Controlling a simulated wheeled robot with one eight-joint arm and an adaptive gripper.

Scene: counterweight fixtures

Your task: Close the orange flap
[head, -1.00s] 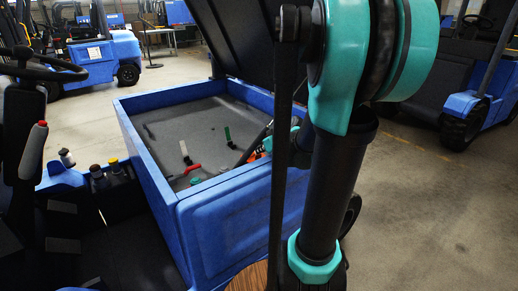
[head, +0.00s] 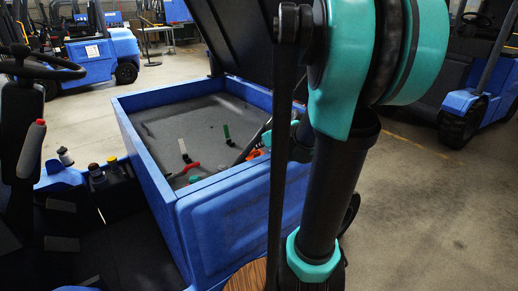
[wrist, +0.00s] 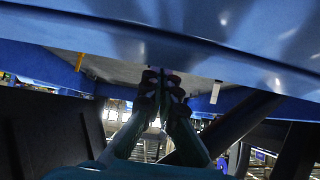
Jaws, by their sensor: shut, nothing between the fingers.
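A small orange piece (head: 254,154) shows inside the open blue box, near its right side. It is partly hidden by a dark bar and my arm, and I cannot tell whether it is the orange flap. In the wrist view my gripper (wrist: 163,78) is shut and empty, its dark fingertips together just below a blue surface (wrist: 220,45). A small orange-yellow piece (wrist: 79,62) shows up and left of the fingertips, apart from them.
The blue box (head: 235,205) has a raised dark lid (head: 235,35). Red (head: 185,170), green and white small parts stand inside it. A steering wheel (head: 45,68) and levers are at left. Blue forklifts (head: 95,50) stand behind. Open floor (head: 430,215) lies at right.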

